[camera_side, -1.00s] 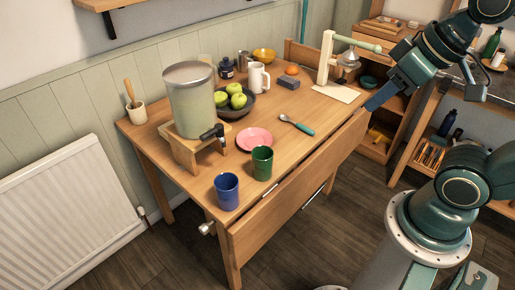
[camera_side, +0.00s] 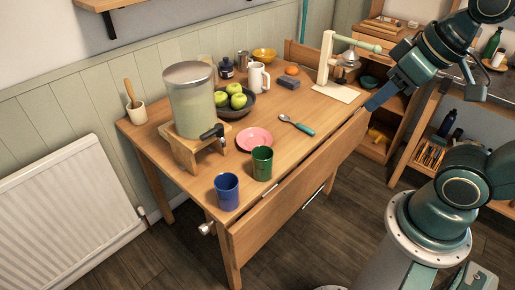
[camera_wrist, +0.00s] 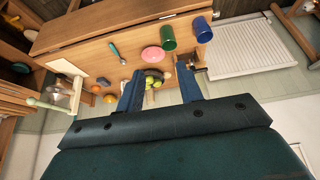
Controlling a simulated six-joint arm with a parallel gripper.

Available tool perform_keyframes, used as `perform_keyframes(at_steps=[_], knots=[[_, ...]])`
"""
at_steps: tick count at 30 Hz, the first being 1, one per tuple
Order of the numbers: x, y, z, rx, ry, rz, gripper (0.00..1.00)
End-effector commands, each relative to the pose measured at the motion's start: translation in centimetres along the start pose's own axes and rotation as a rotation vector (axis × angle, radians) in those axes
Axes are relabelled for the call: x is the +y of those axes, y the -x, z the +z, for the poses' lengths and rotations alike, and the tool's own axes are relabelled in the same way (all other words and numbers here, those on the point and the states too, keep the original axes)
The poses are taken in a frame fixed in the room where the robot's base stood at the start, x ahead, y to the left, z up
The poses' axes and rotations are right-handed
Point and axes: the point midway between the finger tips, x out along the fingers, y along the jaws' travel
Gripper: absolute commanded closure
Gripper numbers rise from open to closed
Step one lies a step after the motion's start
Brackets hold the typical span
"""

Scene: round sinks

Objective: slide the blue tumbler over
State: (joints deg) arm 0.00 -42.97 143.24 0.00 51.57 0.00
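The blue tumbler (camera_side: 227,191) stands upright on the table near its front left corner. It also shows in the wrist view (camera_wrist: 202,30), at the top right. The green tumbler (camera_side: 262,163) stands to its right and a little farther back, with a gap between them. My gripper (camera_side: 372,105) is off the right end of the table, far from the blue tumbler. In the wrist view, its two blue fingers (camera_wrist: 158,92) stand wide apart. Nothing is held between them; the fruit seen there is far beyond.
A drink dispenser (camera_side: 191,100) on a wooden stand is behind the blue tumbler. A pink plate (camera_side: 254,139), a spoon (camera_side: 297,125) and a bowl of green apples (camera_side: 249,108) lie farther back. The table's front edge is close to the tumbler. Bare wood shows right of the green tumbler.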

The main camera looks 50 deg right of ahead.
Motion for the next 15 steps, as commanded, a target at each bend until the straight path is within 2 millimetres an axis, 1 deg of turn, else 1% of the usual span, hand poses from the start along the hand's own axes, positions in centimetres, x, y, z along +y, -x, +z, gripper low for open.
perform_keyframes(at_steps=[2, 5, 6, 8, 11, 15], knots=[[0.0, 0.0, 0.0, 0.000, 0.000, 0.000, 0.64], [0.0, 0.0, 0.0, 0.000, -0.001, 0.000, 0.81], [0.0, 0.0, -0.1, -0.002, -0.002, -0.001, 0.89], [-0.1, -0.1, -0.2, -0.004, -0.005, -0.002, 1.00], [-0.3, -0.4, -0.7, -0.015, -0.017, -0.007, 1.00], [-0.8, -1.1, -1.9, -0.041, -0.051, -0.017, 1.00]])
